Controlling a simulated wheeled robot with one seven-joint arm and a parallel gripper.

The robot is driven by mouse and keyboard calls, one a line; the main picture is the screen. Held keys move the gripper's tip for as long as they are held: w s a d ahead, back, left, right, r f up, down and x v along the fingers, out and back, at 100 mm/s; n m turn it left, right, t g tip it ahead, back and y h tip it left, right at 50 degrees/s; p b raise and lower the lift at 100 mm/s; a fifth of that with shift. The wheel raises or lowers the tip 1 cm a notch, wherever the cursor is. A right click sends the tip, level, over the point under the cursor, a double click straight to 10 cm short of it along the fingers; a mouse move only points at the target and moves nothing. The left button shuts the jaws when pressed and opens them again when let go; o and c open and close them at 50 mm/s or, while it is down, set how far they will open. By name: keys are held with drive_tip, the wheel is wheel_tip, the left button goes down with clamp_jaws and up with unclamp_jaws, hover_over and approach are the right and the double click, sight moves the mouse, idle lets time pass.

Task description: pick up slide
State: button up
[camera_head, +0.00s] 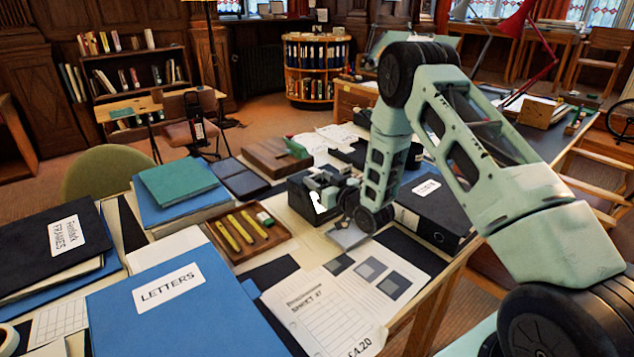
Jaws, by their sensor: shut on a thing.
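My gripper (346,222) is low over the desk, right of the pencil tray and behind the printed sheet. It is shut on a flat, light grey piece (347,237), which looks like the slide. The wrist covers part of it, and I cannot tell whether its lower edge touches the desk. The printed sheet (312,312) in front carries several dark grey squares.
A wooden tray (284,238) with yellow pencils lies left of my gripper. A black box (300,196) stands close behind it, and a black binder (437,205) lies to the right. Blue LETTERS folder (185,325) fills the front left.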

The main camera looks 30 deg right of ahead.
drive_tip(key=shift+r, duration=0.1)
wheel_tip(320, 180, up, 10)
idle(0.5)
